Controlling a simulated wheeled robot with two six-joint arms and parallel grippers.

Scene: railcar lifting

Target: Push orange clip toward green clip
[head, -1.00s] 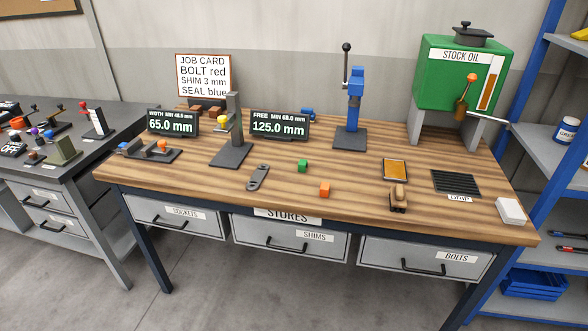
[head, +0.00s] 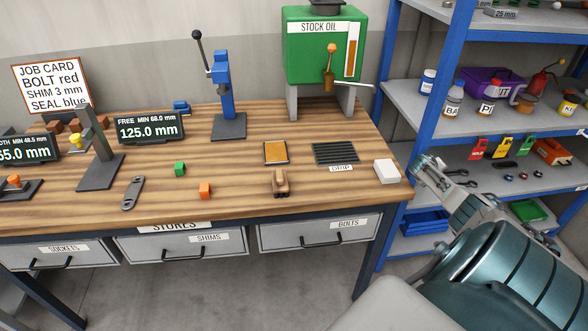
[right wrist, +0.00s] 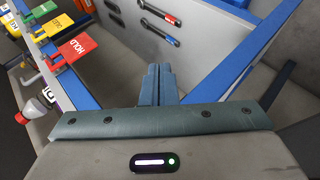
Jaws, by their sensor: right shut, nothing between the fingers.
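The orange clip (head: 205,190) is a small orange block on the wooden bench near its front edge. The green clip (head: 180,168) is a similar green block a little behind it and to the left, with a gap between them. My right gripper (head: 423,166) is off the bench's right end, in front of the blue shelf rack and far from both clips. In the right wrist view its fingers (right wrist: 157,84) are together and empty. My left gripper is out of view.
A grey link (head: 132,192) lies left of the clips. A blue press (head: 228,100) is behind. Bench around the clips is clear.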

